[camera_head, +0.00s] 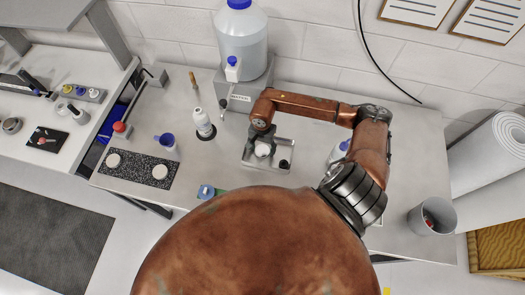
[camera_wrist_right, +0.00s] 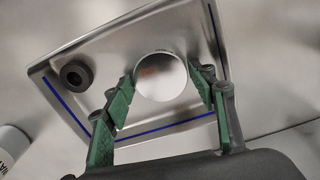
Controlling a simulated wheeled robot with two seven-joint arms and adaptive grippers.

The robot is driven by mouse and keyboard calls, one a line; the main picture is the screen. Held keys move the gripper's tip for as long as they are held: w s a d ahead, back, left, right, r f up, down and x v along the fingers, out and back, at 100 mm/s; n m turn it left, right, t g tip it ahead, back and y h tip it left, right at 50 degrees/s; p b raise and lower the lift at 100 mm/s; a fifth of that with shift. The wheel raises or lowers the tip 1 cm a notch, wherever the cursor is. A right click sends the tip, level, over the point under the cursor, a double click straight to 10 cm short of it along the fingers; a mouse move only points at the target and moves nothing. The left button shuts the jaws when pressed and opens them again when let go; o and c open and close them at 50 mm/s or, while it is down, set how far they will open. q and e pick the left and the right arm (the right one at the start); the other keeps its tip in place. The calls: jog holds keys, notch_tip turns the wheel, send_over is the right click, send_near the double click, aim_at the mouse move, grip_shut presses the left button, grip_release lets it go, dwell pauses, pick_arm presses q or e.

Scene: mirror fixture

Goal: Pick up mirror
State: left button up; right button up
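The round mirror (camera_wrist_right: 162,77) is a shiny disc on a metal tray with a blue line (camera_wrist_right: 160,127) in the right wrist view. In the head view a pale round shape, probably the mirror (camera_head: 263,149), shows in the tray (camera_head: 251,158). My right gripper (camera_wrist_right: 163,84) points down over the tray. Its green-padded fingers are apart, one on each side of the mirror, close to its rim. I cannot tell whether they touch it. In the head view the gripper (camera_head: 263,137) is small and partly hidden by its own arm. My left gripper is not in view.
A dark ring (camera_wrist_right: 76,74) sits in the tray beside the mirror. A white bottle (camera_head: 203,123) stands left of the tray, and a dispenser with a large jug (camera_head: 241,40) stands behind. A small bottle (camera_head: 339,151) is to the right. A grey bin (camera_head: 432,217) stands far right.

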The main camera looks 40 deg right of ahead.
jog(key=c, duration=0.8)
jog(key=shift+c, duration=0.2)
jog(key=shift+r, duration=0.1)
